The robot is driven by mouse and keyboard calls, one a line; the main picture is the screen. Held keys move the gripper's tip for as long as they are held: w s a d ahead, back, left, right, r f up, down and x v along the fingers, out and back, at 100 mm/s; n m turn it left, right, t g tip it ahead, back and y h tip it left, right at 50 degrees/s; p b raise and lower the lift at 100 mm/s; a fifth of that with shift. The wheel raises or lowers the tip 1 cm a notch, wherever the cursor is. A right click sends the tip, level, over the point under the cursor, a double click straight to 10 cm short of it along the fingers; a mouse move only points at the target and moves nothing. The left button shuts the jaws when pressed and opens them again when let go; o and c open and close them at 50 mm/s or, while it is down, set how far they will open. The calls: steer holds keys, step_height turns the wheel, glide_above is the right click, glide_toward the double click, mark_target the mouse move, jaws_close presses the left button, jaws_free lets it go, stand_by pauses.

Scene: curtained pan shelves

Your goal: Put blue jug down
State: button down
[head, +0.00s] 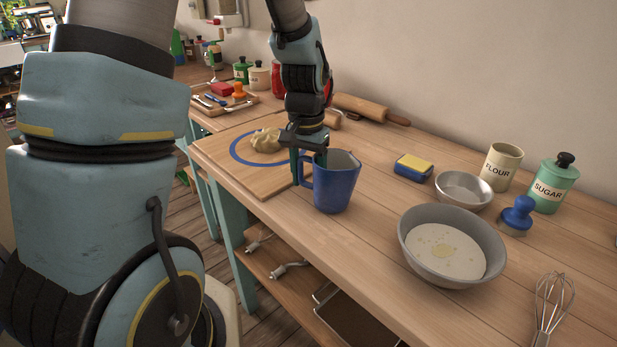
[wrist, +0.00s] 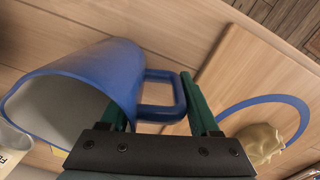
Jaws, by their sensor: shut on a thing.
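The blue jug (head: 337,184) is upright at the table's front edge in the head view, just right of the cutting board. In the wrist view the jug (wrist: 85,88) shows its pale inside and its handle (wrist: 165,95). My gripper (head: 307,168) is above and at the left of the jug. In the wrist view its green fingers (wrist: 160,105) are shut on the jug's handle side, with the handle between them. I cannot tell whether the jug's base touches the table.
A cutting board (head: 215,154) with a blue ring and a lump of dough (head: 266,140) lies to the left. A large grey bowl (head: 408,232) of batter, a small metal bowl (head: 463,190) and a yellow-blue sponge (head: 413,167) are to the right. The wood between jug and large bowl is clear.

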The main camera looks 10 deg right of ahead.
steer(key=shift+f, duration=0.25)
steer(key=shift+c, duration=0.2)
jaws_free()
step_height(320, 180, up, 11)
steer(key=shift+w+a+f+b, duration=0.1)
steer(key=shift+a+b, duration=0.05)
steer(key=shift+b, duration=0.85)
steer(key=shift+c, duration=0.4)
jaws_close()
stand_by(0.9)
